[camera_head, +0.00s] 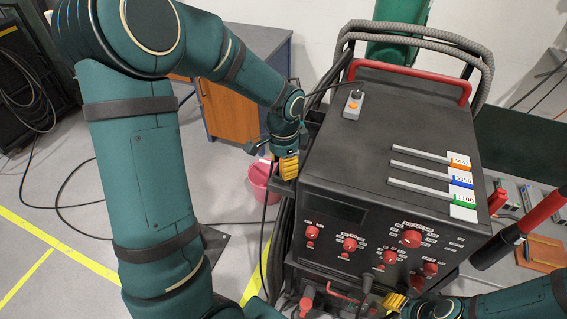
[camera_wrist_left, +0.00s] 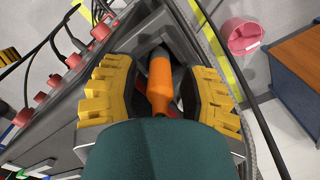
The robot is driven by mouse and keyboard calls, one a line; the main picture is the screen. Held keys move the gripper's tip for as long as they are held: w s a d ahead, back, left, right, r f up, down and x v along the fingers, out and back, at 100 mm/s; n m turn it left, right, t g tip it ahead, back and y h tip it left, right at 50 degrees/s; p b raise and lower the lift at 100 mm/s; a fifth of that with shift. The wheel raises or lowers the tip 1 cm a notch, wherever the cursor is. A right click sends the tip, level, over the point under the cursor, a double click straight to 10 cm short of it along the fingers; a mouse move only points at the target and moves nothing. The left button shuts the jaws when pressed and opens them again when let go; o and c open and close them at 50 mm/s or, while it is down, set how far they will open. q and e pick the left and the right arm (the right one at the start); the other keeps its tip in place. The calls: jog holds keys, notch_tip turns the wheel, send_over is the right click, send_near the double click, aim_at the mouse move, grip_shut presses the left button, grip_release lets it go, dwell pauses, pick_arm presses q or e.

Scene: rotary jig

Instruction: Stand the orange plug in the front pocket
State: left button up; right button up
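The orange plug (camera_wrist_left: 159,82) shows in the left wrist view as an orange, rod-like piece between the fingers of my left gripper (camera_wrist_left: 160,92). Gaps show on both sides of it, so the fingers look open around or above it; contact is not visible. In the head view my left gripper (camera_head: 288,166) is beside the left side of the black machine (camera_head: 400,120), and the plug is hidden there. Dark recessed parts lie beyond the plug, but I cannot tell which is the front pocket. My right gripper (camera_head: 396,302) shows only partly, low in front of the machine.
The machine's front carries several red knobs (camera_head: 412,238). A grey remote with an orange button (camera_head: 353,104) lies on its top. A pink bucket (camera_head: 264,180) stands on the floor at its left, near a blue desk (camera_head: 262,45). Loose cables run nearby.

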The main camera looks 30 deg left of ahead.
pick_arm(q)
notch_tip(320, 180, up, 12)
jog(key=p, duration=0.2)
jog(key=shift+r, duration=0.2)
pick_arm(e)
jog(key=shift+w+r, duration=0.2)
jog(key=shift+r, duration=0.85)
pick_arm(q)
jog(key=shift+s, duration=0.1)
pick_arm(e)
jog(key=shift+s, duration=0.15)
